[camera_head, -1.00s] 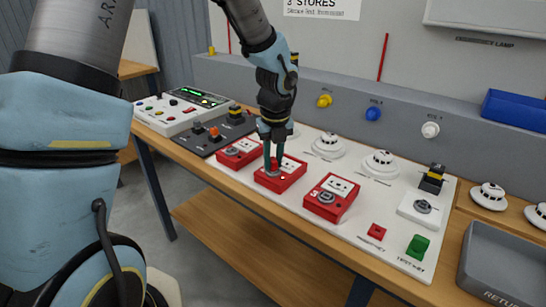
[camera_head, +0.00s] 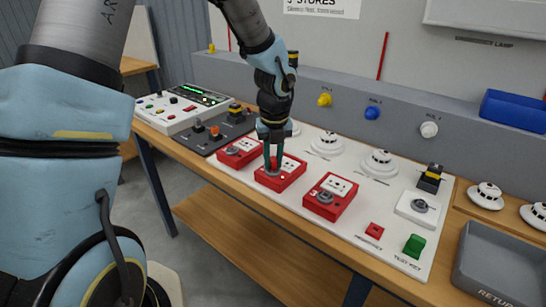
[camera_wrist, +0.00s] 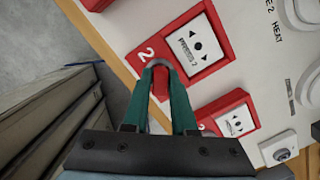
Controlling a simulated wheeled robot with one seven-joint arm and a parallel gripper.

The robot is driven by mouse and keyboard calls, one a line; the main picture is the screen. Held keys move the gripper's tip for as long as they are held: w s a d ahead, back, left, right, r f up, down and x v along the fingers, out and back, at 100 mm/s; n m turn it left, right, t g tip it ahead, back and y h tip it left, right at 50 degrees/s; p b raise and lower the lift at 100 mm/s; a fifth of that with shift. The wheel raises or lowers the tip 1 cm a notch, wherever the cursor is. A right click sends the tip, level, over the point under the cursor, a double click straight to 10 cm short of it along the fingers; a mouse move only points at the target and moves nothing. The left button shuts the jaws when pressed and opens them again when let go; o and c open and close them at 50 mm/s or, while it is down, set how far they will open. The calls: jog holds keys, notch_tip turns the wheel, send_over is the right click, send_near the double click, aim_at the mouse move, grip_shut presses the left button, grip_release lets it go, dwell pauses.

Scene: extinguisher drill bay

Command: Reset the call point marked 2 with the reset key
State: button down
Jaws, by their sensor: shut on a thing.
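The call point marked 2 (camera_head: 291,170) is a red box with a white face, in the middle of a row of three on the white board. It also shows in the wrist view (camera_wrist: 222,48), with its number and a grey round lock. My gripper (camera_head: 274,171) points down over its near part. In the wrist view my gripper (camera_wrist: 161,80) is shut on a red handle, seemingly the reset key (camera_wrist: 160,84), at the lock. The fingers hide most of the key; I cannot tell how deep it sits.
Call point 3 (camera_head: 331,196) stands to the right, another red call point (camera_head: 240,152) to the left. A grey tray (camera_head: 500,262) is far right. White detectors (camera_head: 327,143) stand behind.

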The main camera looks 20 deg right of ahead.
jog(key=shift+m+h+p, duration=0.4)
jog(key=shift+m+p, duration=2.6)
jog(key=shift+p, duration=0.3)
dwell(0.5)
jog(key=shift+n+b, duration=0.35)
jog(key=shift+n, duration=0.75)
jog(key=shift+n+y, duration=0.3)
jog(key=shift+n, duration=0.8)
jog(key=shift+b, duration=0.3)
